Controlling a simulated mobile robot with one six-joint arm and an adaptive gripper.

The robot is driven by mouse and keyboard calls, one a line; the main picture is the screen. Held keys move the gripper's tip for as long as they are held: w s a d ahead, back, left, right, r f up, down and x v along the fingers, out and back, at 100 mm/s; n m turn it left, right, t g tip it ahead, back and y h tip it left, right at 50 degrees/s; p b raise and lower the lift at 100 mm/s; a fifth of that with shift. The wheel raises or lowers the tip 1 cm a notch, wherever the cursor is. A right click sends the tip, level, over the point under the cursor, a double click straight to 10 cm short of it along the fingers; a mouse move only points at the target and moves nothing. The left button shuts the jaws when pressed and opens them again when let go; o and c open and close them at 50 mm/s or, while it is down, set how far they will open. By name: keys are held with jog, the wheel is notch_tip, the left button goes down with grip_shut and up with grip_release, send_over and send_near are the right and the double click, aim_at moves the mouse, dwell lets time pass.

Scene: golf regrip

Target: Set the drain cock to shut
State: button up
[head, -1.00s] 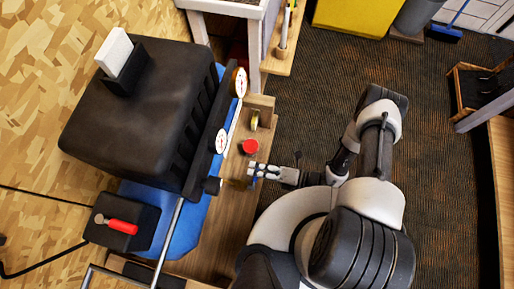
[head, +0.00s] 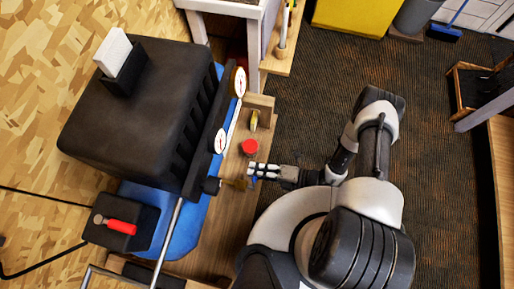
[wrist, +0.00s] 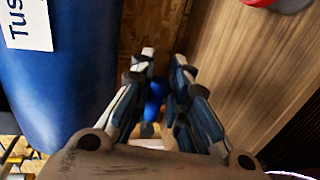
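The drain cock's brass body (head: 236,184) sticks out from the lower right end of the blue tank in the head view. Its small blue handle (wrist: 155,95) shows between my fingers in the wrist view. My gripper (head: 251,172) reaches in from the right at the cock. In the wrist view its two fingers (wrist: 164,62) stand on either side of the handle, with a narrow gap between the tips. I cannot tell whether both pads touch the handle. The fingers hide much of the cock, and its shut or open setting is not clear.
The blue tank (wrist: 65,85) lies close left of my gripper. A red knob (head: 250,147) stands just above it in the head view. Two white gauges (head: 239,82) (head: 220,141) sit along the black compressor (head: 140,120).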

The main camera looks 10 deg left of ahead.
jog(key=o, duration=0.4)
dwell(0.3)
jog(key=v, duration=1.2)
jog(key=shift+r, duration=0.1)
